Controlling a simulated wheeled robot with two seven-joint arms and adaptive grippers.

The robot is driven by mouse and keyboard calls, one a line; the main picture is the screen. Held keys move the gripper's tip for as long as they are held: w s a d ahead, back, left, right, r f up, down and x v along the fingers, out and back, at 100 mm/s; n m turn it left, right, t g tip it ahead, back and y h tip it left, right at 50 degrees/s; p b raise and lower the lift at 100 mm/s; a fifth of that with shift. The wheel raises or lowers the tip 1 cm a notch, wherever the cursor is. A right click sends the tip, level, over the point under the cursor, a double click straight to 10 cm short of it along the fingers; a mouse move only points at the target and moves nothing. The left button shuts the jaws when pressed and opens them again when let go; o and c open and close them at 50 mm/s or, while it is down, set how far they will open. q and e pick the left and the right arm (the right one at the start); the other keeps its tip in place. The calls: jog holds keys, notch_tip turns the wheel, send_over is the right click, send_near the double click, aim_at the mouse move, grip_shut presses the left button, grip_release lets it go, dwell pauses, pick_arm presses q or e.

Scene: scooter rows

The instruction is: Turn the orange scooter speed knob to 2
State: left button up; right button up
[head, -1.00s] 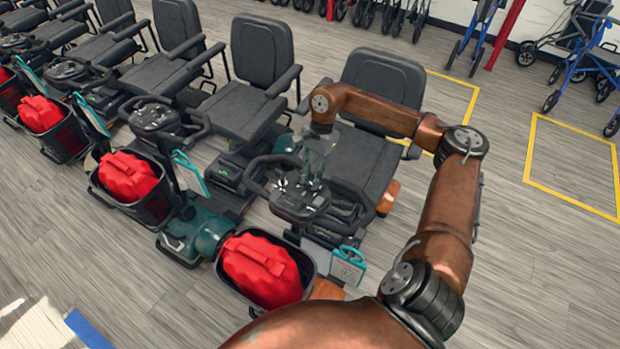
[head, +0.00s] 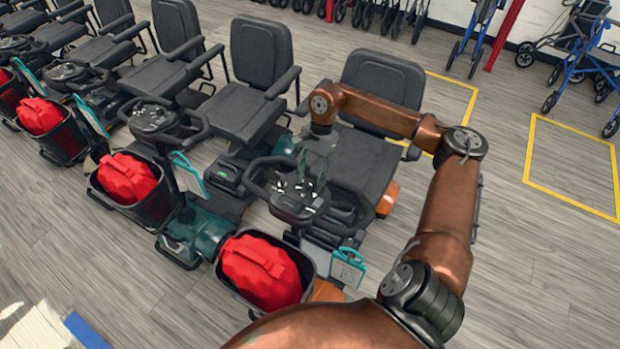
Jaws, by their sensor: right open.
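The orange scooter (head: 386,198) is the nearest one, at the right end of the row. Its orange body shows beside the seat and below the basket. Its dark handlebar console (head: 292,203) sits in front of the black seat. The speed knob is too small to make out on the console. My right gripper (head: 308,182) points down over the console, open, its fingers at or just above the panel. I cannot tell whether they touch anything. My left gripper is out of view.
A black basket with a red bag (head: 262,272) is on the scooter's front. A teal tag (head: 348,267) hangs beside it. A teal scooter (head: 200,232) stands close on the left, with more beyond. Clear floor (head: 530,270) lies right. Blue walkers (head: 590,70) stand at the back right.

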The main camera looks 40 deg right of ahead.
jog(key=v, duration=1.2)
